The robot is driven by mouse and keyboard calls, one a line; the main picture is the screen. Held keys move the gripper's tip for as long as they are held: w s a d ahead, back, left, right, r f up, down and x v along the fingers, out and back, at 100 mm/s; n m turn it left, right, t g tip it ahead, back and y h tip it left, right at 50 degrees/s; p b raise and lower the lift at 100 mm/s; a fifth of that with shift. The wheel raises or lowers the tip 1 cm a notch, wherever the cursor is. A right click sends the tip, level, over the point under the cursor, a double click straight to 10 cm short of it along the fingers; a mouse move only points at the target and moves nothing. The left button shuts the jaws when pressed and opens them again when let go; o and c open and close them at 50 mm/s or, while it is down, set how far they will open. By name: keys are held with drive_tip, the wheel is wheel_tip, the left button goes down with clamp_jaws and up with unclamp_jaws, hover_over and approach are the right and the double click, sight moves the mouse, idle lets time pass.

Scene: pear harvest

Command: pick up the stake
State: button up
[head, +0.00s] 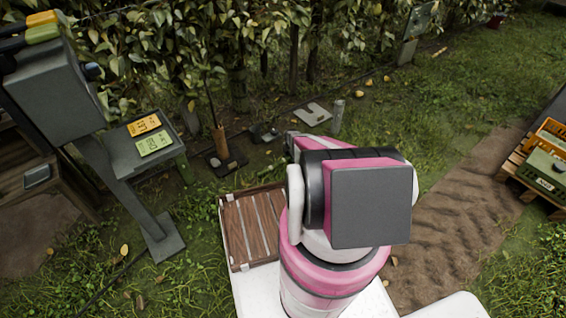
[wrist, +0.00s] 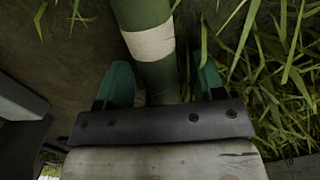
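In the wrist view, a thick green stake with a pale band (wrist: 150,42) runs from the top edge down between the two teal fingers of my gripper (wrist: 160,84). The fingers are apart, one on each side of the stake, with narrow dark gaps between them and it. The stake's lower part is hidden behind the dark gripper bar. In the head view, my arm hides most of the gripper, and I cannot make out the stake there.
A slatted wooden crate (head: 231,236) is at the left of my arm. A small grey post (head: 338,117) and a flat grey plate (head: 311,114) are beyond it. Grass beside the dirt track is open.

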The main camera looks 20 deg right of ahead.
drive_tip(key=c, duration=1)
drive_tip(key=shift+o, duration=0.2)
drive_tip(key=shift+r, duration=0.15)
